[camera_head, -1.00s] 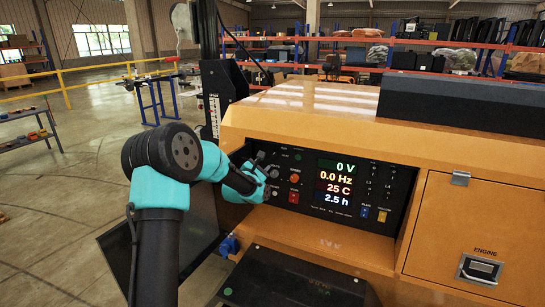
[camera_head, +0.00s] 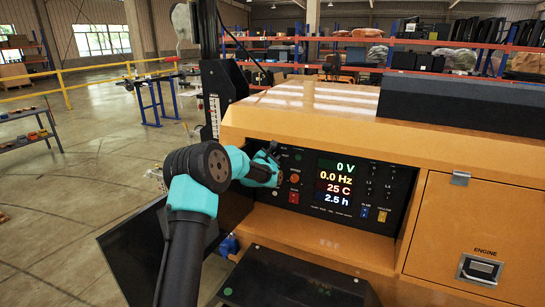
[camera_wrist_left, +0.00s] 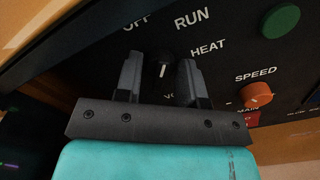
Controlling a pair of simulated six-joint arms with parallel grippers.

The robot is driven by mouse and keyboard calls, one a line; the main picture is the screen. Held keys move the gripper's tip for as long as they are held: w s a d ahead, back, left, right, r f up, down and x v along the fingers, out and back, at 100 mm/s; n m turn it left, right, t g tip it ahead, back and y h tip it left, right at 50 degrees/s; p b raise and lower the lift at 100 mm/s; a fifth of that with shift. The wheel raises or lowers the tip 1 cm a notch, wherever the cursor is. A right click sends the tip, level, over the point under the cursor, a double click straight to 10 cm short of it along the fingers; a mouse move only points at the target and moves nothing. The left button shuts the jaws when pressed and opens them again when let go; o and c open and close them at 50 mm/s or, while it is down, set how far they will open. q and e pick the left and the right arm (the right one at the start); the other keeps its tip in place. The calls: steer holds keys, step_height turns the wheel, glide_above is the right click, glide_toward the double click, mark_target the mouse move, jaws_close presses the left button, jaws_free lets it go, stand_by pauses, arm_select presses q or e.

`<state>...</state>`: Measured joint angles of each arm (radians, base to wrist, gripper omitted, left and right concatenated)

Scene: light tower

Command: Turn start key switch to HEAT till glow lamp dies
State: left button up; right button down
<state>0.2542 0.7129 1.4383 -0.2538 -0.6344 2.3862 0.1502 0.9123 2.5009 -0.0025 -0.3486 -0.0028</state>
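The start key switch (camera_wrist_left: 162,66) is a dark knob with a white pointer line on the black control panel (camera_head: 345,228). Labels OFF, RUN and HEAT stand around it in the left wrist view, and its line points nearly straight up. My left gripper (camera_wrist_left: 161,76) is open, with one finger on each side of the knob and gaps showing. In the head view the left gripper (camera_head: 272,158) is at the panel's left end and hides the switch. The green round lamp (camera_wrist_left: 281,21) looks unlit; I cannot tell which lamp is the glow lamp. My right gripper is not in view.
An orange SPEED knob (camera_wrist_left: 257,95) is right of the switch. The display (camera_head: 335,182) reads 0 V, 0.0 Hz, 25 C and 2.5 h. An orange housing (camera_head: 310,120) surrounds the panel, and an ENGINE door (camera_head: 465,230) is at right.

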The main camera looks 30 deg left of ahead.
arm_select(q)
steer(key=shift+c, duration=0.4)
steer(key=c, duration=0.5)
steer(key=shift+o, duration=0.2)
steer(key=shift+m, duration=0.5)
steer(key=m, duration=1)
steer(key=o, duration=0.5)
